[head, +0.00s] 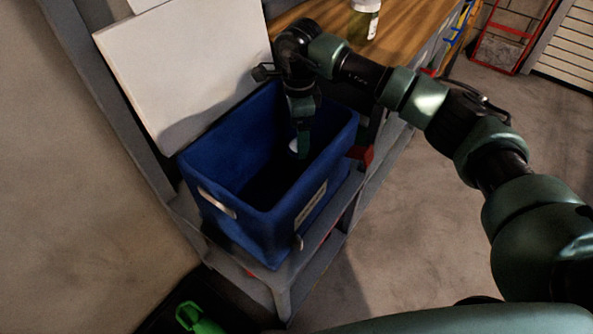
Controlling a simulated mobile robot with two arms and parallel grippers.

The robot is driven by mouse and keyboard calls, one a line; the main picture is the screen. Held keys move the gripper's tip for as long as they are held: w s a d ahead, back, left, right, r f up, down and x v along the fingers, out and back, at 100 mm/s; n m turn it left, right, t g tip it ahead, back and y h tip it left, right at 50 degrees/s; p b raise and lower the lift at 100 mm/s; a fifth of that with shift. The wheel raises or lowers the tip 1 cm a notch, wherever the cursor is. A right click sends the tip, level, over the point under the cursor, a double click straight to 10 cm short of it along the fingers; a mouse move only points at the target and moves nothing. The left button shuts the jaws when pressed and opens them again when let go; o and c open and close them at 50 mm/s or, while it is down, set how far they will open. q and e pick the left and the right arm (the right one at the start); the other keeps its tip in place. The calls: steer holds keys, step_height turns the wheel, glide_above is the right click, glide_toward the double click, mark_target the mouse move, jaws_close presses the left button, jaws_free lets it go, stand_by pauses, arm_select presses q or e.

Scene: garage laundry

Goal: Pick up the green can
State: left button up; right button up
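My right gripper (302,145) points down into a blue fabric bin (225,170), near its back right wall. A small pale patch (293,146) shows beside the fingertips; I cannot tell whether it is part of a can. The fingers are dark and small, so I cannot tell whether they are open or shut. No clearly recognisable green can shows. The inside of the bin is deep in shadow, and its bottom is hidden. My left gripper is not in view.
The bin stands on a grey shelf (305,262). A white panel (185,65) stands behind it. A jar (362,20) is on the wooden worktop (408,22). A bright green object (197,320) lies low at the left. The floor at right is open.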

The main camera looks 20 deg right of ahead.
mark_target(299, 162)
step_height(299, 162, down, 5)
steer(key=shift+r+b, duration=0.1)
steer(key=shift+b, duration=1.05)
steer(key=f, duration=0.7)
steer(key=shift+w+d+f+b, duration=0.2)
steer(key=shift+w+d+b, duration=0.05)
steer(key=shift+w+b, duration=0.15)
steer(key=shift+s, duration=0.1)
steer(key=c, duration=1.4)
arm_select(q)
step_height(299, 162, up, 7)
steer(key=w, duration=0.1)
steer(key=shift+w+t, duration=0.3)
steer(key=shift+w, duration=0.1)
arm_select(e)
steer(key=shift+r, duration=0.15)
